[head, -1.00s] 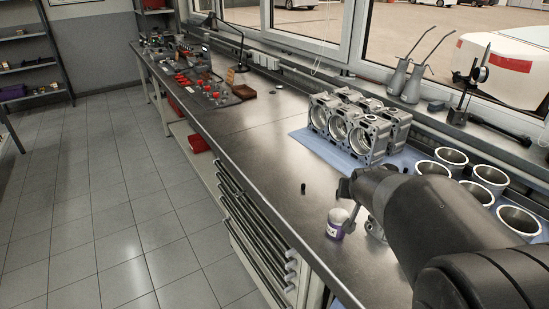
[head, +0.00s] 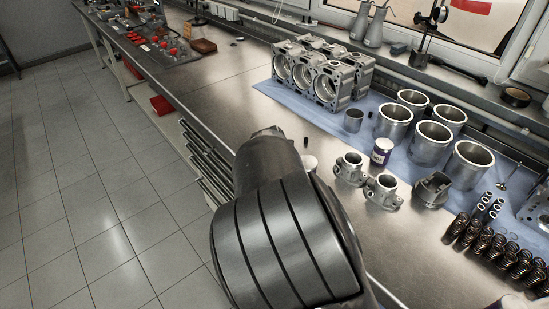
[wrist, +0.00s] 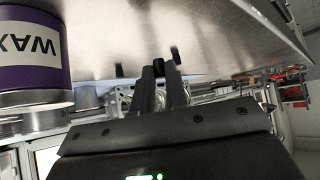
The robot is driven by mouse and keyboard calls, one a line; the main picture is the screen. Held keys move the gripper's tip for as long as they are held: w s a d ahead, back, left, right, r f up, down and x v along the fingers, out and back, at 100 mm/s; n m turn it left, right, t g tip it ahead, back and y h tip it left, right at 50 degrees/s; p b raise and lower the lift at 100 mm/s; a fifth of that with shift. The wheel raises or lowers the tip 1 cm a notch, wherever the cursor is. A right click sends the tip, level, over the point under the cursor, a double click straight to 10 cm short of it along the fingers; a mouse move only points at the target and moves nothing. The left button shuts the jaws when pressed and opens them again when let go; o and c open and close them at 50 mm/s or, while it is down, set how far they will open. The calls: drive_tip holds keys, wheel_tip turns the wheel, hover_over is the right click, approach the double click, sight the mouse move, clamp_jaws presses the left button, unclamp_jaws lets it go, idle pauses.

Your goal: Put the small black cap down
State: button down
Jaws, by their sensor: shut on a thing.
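My gripper (wrist: 159,78) is shut on the small black cap (wrist: 159,66), which shows between the fingertips in the wrist view. The wrist picture is upside down, with the steel bench top (wrist: 215,40) across its upper part. I cannot tell whether the cap touches the bench. In the head view my own arm hides the gripper and the held cap. A similar small black piece (head: 306,141) stands on the bench just beyond my arm. In the wrist view two dark small shapes, one left (wrist: 119,70) and one right (wrist: 175,54), show near the held cap.
A purple-and-white can (wrist: 32,50) is close at left in the wrist view. In the head view a pale round lid (head: 310,163) shows beside my arm. The engine block (head: 322,75), cylinder liners (head: 432,140) and metal housings (head: 350,168) stand to the right. Bench (head: 235,100) beyond is clear.

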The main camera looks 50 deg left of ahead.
drive_tip(key=shift+f, duration=1.8)
drive_tip(key=shift+f, duration=0.1)
drive_tip(key=c, duration=1.5)
unclamp_jaws()
drive_tip(key=shift+o, duration=0.2)
drive_tip(key=shift+r, duration=0.2)
drive_tip(key=v, duration=1.2)
